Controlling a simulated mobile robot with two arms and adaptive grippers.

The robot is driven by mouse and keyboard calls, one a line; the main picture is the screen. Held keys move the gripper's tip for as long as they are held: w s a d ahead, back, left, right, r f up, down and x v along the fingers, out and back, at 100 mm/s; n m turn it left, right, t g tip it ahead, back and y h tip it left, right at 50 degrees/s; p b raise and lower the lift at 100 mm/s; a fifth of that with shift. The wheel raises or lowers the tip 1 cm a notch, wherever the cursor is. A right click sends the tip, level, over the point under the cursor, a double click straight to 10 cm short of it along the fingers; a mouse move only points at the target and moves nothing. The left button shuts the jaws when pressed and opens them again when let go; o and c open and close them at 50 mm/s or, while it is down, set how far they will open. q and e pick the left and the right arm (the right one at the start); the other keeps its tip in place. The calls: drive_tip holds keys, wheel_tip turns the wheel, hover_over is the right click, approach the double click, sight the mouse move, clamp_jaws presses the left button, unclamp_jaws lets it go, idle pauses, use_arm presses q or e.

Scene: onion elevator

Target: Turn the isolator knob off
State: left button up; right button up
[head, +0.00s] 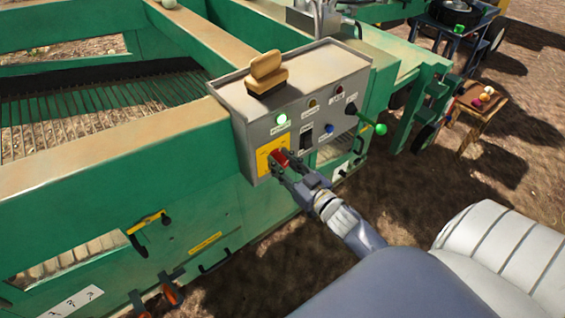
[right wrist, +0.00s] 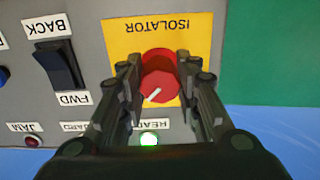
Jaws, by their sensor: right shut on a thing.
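The isolator knob (head: 281,157) is red and sits on a yellow plate (head: 265,160) on the front of the grey control box (head: 245,135). In the right wrist view the red knob (right wrist: 160,78) has a white pointer line, which points to the lower left of that picture, and the word ISOLATOR appears upside down above it. My right gripper (head: 285,168) is at the knob, with its two fingers (right wrist: 165,85) on either side of it, shut on it. The fingers hide parts of the plate. My left gripper is not in view.
A lit green lamp (head: 282,119) is on the box, above the knob. A black rocker switch (head: 307,134), a blue button (head: 329,129) and a black knob (head: 351,108) are to the right. A tan brush-like object (head: 266,75) lies on top. Green machine frame (head: 180,165) surrounds the box.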

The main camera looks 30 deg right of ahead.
drive_tip(key=n, duration=0.4)
drive_tip(key=shift+p, duration=0.3)
drive_tip(key=n, duration=0.4)
drive_tip(key=shift+n, duration=0.3)
drive_tip(key=n, duration=0.4)
drive_tip(key=shift+f+b, duration=0.1)
drive_tip(key=shift+b, duration=0.2)
drive_tip(key=n+b, duration=0.1)
drive_tip(key=n, duration=0.4)
drive_tip(key=shift+n, duration=0.3)
drive_tip(key=o, duration=1.1)
drive_tip(key=s, duration=1.2)
drive_tip(key=shift+d, duration=0.4)
